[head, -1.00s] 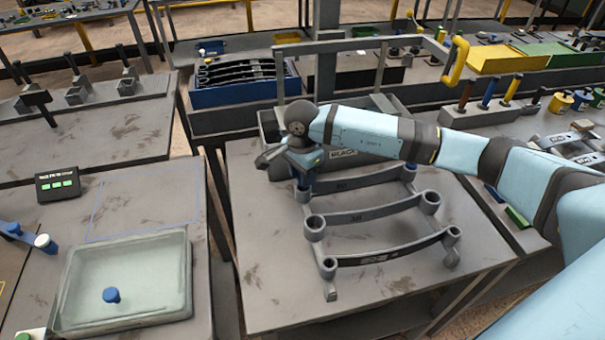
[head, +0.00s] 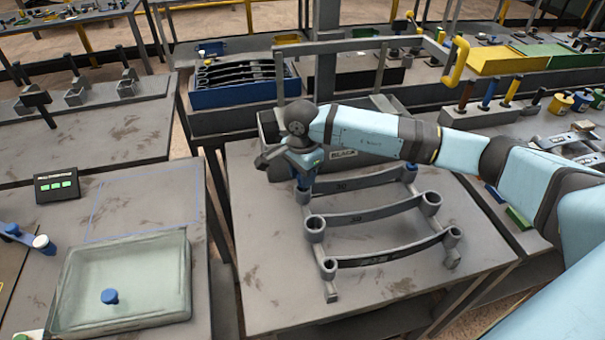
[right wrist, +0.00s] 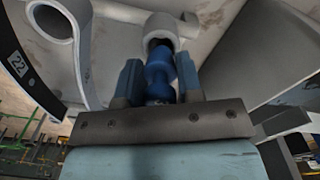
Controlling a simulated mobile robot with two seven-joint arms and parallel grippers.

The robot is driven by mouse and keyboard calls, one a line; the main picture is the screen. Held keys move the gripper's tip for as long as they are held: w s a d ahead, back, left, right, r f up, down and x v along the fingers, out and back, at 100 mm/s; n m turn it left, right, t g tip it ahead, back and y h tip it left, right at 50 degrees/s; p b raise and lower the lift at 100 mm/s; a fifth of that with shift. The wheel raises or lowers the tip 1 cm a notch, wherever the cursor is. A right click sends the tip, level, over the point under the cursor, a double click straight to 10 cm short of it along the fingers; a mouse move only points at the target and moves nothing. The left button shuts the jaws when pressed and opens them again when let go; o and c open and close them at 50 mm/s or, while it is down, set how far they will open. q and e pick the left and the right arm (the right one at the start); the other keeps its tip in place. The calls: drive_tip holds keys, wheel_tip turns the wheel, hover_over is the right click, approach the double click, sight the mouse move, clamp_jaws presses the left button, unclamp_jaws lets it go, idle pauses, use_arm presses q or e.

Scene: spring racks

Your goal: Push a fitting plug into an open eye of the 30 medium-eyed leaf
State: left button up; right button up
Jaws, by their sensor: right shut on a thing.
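A rack of curved grey leaves stands on the middle table. The far leaf (head: 355,183) has its left end under my right gripper (head: 303,180); its number is too small to read surely. In the right wrist view the gripper (right wrist: 160,72) is shut on a blue plug (right wrist: 159,65). The plug's tip is at the mouth of a grey eye (right wrist: 160,27), seemingly partly inside; how deep I cannot tell. The middle leaf (head: 370,215) and the near leaf (head: 395,251) show open eyes. A leaf marked 22 (right wrist: 20,65) shows at left in the wrist view.
A clear shallow tray (head: 185,270) on the left table holds another blue plug (head: 110,296). A small display with green lights (head: 57,186) stands behind it. A grey bin (head: 345,153) is behind the rack. The table front (head: 280,300) is clear.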

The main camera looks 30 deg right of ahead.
drive_tip(key=shift+f+b, duration=1.2)
drive_tip(key=shift+f, duration=0.1)
drive_tip(key=o, duration=1.4)
drive_tip(key=shift+c, duration=0.2)
drive_tip(key=shift+r, duration=0.1)
drive_tip(key=shift+r+p, duration=1.5)
drive_tip(key=shift+r, duration=2)
